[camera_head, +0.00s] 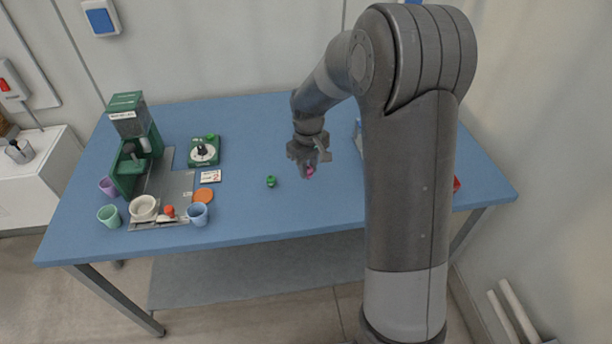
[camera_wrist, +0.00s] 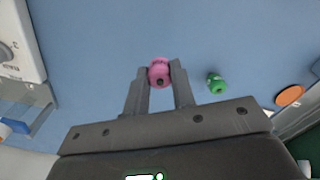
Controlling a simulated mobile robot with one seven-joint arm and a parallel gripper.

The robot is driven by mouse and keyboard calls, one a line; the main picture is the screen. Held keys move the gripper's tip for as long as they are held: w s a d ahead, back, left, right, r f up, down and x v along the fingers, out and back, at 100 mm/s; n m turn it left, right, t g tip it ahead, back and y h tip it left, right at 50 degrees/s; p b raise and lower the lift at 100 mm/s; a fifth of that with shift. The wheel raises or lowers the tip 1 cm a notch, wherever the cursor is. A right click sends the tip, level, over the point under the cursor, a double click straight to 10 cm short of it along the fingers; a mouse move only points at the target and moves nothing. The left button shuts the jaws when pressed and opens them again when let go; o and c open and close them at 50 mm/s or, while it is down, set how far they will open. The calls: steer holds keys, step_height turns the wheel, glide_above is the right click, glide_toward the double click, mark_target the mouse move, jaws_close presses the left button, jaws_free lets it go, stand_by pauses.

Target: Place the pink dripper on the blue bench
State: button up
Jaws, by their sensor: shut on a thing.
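The pink dripper (camera_wrist: 159,73) is a small round piece with a dark hole, held between the two fingers of my gripper (camera_wrist: 160,82) in the wrist view. In the head view my gripper (camera_head: 308,168) is over the blue bench (camera_head: 250,120), and a bit of the pink dripper (camera_head: 310,172) shows at its fingertips. Whether the dripper touches the bench top is hard to tell. My arm hides part of the bench's right side.
A small green dripper (camera_head: 271,181) stands on the bench left of my gripper. Further left are a green coffee machine (camera_head: 128,150), a green scale (camera_head: 205,152), an orange disc (camera_head: 203,195) and several cups.

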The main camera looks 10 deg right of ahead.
steer(key=shift+w+a+f, duration=0.1)
steer(key=shift+a+f, duration=0.05)
steer(key=shift+a, duration=0.1)
steer(key=shift+f, duration=2)
steer(key=shift+f, duration=0.1)
steer(key=o, duration=1)
steer(key=shift+c, duration=0.2)
